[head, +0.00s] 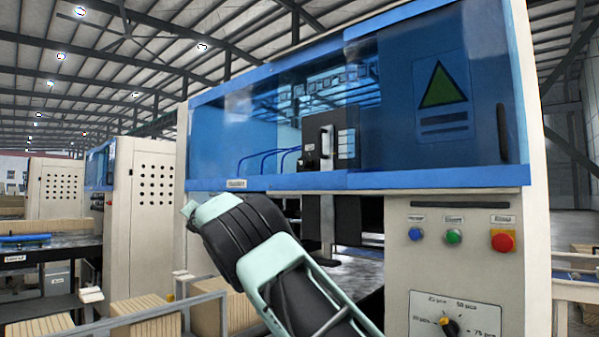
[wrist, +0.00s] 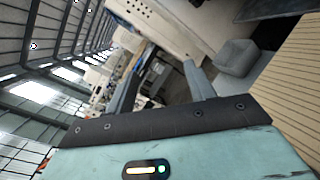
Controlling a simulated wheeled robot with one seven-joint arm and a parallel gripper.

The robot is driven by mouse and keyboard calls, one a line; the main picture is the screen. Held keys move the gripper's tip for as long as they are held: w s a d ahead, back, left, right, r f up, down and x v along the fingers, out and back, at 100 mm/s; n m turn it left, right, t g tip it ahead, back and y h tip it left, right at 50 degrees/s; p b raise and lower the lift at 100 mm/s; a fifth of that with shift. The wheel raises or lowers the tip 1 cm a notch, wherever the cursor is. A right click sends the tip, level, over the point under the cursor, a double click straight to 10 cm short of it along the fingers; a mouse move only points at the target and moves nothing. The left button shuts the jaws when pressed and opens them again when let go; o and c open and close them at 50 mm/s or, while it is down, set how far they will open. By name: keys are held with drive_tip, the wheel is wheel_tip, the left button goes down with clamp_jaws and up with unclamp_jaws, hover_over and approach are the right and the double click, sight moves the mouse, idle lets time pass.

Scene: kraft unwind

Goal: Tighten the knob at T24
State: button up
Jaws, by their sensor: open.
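No label reading T24 can be made out in either view. The one knob I see clearly is a black rotary knob with a yellow pointer (head: 448,327), on a white dial plate (head: 470,308) marked in pcs at the lower right of the head view. My gripper (wrist: 162,80) shows in the wrist view with its two grey fingers apart and nothing visible between them. It points toward a blurred background of machines. In the head view my arm reaches up and left from the bottom centre, and the fingers cannot be made out there.
A cream machine with a blue glazed hood (head: 270,130) fills the middle. Its panel has a blue button (head: 416,234), a green button (head: 453,237) and a red button (head: 503,242). A grey rail (head: 150,313) and stacked cardboard (head: 225,318) stand at lower left.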

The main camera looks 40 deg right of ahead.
drive_tip(key=s+d+n+g+h, duration=0.2)
drive_tip(key=s+d+g+h, duration=0.2)
drive_tip(key=s+d+h, duration=0.3)
drive_tip(key=g+h+b, duration=0.2)
drive_tip(key=g+h, duration=0.5)
drive_tip(key=h, duration=0.2)
approach(301, 164)
drive_tip(key=p+x, duration=0.6)
drive_tip(key=p, duration=0.3)
drive_tip(key=shift+d+r+p, duration=0.3)
drive_tip(key=shift+r, duration=0.05)
drive_tip(key=shift+w+d+r+p, duration=0.1)
drive_tip(key=shift+w+d+p, duration=0.1)
drive_tip(key=shift+d+p, duration=0.55)
drive_tip(key=shift+d, duration=0.15)
drive_tip(key=shift+c, duration=0.3)
drive_tip(key=c, duration=0.6)
